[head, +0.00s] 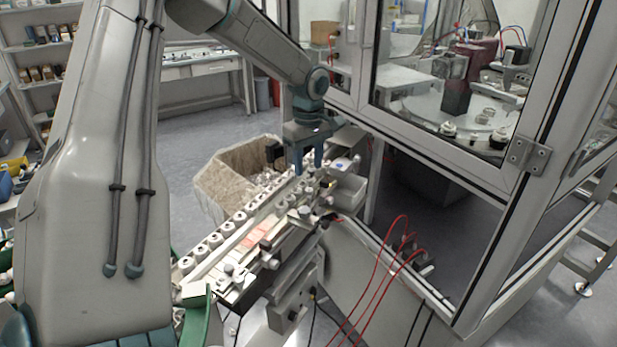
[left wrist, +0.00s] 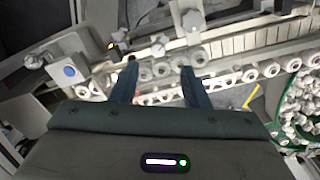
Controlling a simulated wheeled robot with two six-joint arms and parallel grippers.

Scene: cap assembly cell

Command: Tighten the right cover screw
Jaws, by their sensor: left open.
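My left gripper (head: 308,166) points down over the far end of the cap rail, its two fingers apart and empty. In the left wrist view its fingertips (left wrist: 158,69) lie either side of a few white caps (left wrist: 161,68). Silver knob screws show along the rail's cover: a large one (left wrist: 193,20) above the right fingertip and a smaller one (left wrist: 158,49) between the fingers. Near knobs (head: 270,262) also show in the head view. I cannot tell which one is the right cover screw, or how tight any is. My right gripper is not in view.
A row of white caps (head: 215,240) lines the rail. A box with loose pieces (head: 215,180) stands to its left. A glazed machine enclosure (head: 450,90) fills the right, with red hoses (head: 378,262) before it. A green tray of caps (left wrist: 298,105) is at the wrist view's right.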

